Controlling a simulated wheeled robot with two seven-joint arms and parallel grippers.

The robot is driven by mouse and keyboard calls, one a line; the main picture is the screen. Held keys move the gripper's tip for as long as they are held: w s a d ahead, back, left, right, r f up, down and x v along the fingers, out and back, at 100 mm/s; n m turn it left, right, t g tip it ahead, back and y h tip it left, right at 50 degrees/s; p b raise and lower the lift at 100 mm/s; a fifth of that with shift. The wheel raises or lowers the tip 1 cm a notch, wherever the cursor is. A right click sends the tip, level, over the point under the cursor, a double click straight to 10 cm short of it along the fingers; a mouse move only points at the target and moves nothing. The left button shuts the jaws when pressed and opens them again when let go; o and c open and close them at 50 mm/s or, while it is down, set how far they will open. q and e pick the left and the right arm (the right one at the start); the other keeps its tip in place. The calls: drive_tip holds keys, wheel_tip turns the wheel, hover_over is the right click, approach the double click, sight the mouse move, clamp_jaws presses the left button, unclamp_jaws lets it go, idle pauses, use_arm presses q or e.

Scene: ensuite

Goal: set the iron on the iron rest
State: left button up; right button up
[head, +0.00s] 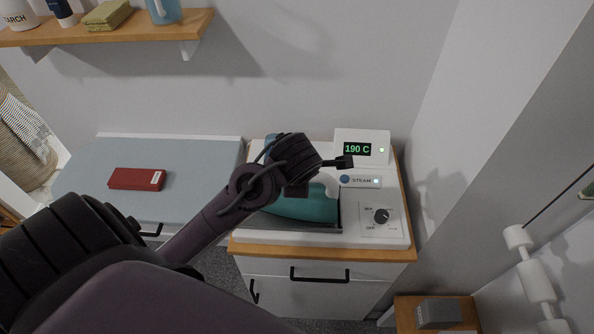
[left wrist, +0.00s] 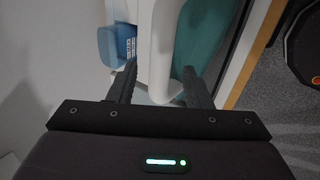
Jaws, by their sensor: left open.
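The iron (head: 300,207), with a teal body and white handle, lies over a dark grey plate-like rest (head: 326,229) on the white steam station (head: 352,236). My left arm hides part of it. My left gripper (head: 345,162) is over the iron from above, its fingers open. In the left wrist view, the white handle (left wrist: 155,45) runs between the two open fingertips (left wrist: 160,80), and the teal body (left wrist: 203,38) lies behind the right finger. I cannot tell whether the fingers touch the handle. My right gripper is not in view.
The station shows a 190 C display (head: 357,149) and a dial (head: 381,215), on a wood-topped white cabinet (head: 322,270). A grey-blue ironing board (head: 205,165) with a red box (head: 137,179) is to the left. A wall shelf (head: 110,28) is above. Walls close in behind and at right.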

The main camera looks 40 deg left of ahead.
use_arm(q)
drive_tip(key=v, duration=0.6)
drive_tip(key=shift+r+b, duration=0.25)
drive_tip(key=shift+b, duration=0.2)
drive_tip(key=shift+s+d, duration=0.1)
